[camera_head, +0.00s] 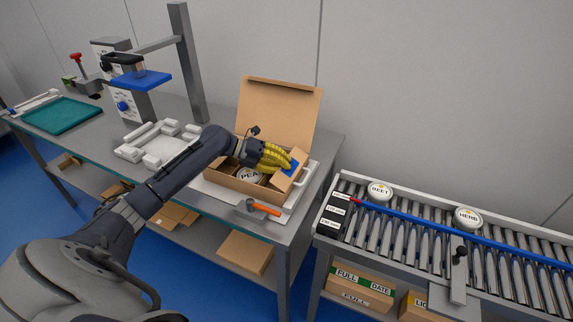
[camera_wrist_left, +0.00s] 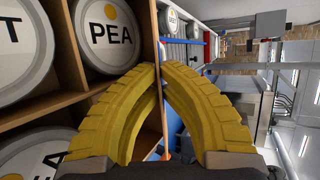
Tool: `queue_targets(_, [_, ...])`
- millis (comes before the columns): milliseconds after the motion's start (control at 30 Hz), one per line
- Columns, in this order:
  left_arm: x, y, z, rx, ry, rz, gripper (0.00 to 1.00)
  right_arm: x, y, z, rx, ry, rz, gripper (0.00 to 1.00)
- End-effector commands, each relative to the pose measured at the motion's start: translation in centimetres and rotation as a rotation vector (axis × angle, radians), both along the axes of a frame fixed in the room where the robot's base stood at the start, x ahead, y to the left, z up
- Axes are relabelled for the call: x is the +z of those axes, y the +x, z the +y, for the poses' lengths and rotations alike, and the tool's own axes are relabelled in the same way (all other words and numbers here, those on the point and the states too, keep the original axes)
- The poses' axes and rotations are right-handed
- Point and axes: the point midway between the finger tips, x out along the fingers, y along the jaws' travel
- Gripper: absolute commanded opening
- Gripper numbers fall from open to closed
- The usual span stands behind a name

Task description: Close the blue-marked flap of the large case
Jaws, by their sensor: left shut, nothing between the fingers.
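The large case (camera_head: 245,190) is an open cardboard box on the bench, with its tall back lid (camera_head: 280,108) standing up. The blue-marked flap (camera_head: 289,180) stands tilted up at the case's right side; its blue mark shows beside my fingertips. My left gripper (camera_head: 288,165) is shut and empty, its yellow fingers over the right part of the case, close to the flap. I cannot tell whether they touch it. In the left wrist view the gripper's tips (camera_wrist_left: 159,68) meet beside a cardboard panel. A PEA tub (camera_wrist_left: 108,35) and other tubs lie inside the case. My right gripper is not in view.
A screwdriver-like orange tool (camera_head: 264,208) lies at the bench front edge. A white fixture (camera_head: 150,146), a stand with a blue plate (camera_head: 141,80) and a teal tray (camera_head: 62,115) are to the left. A roller conveyor (camera_head: 420,225) carrying BEET and HERB tubs is at the right.

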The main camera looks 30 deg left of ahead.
Motion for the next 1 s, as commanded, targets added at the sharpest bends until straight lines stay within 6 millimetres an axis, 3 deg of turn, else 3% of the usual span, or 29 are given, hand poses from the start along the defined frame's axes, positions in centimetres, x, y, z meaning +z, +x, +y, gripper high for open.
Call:
queue_targets(300, [-0.06, -0.03, -0.05, -0.002, -0.006, -0.001, 0.00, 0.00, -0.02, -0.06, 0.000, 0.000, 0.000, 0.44])
queue_targets(533, [-0.04, -0.01, -0.03, -0.002, -0.006, -0.001, 0.24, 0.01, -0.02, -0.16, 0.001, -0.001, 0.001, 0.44])
queue_targets(1000, [0.37, 0.03, -0.23, -0.004, 0.069, 0.005, 0.24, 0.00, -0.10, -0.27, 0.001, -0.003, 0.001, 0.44])
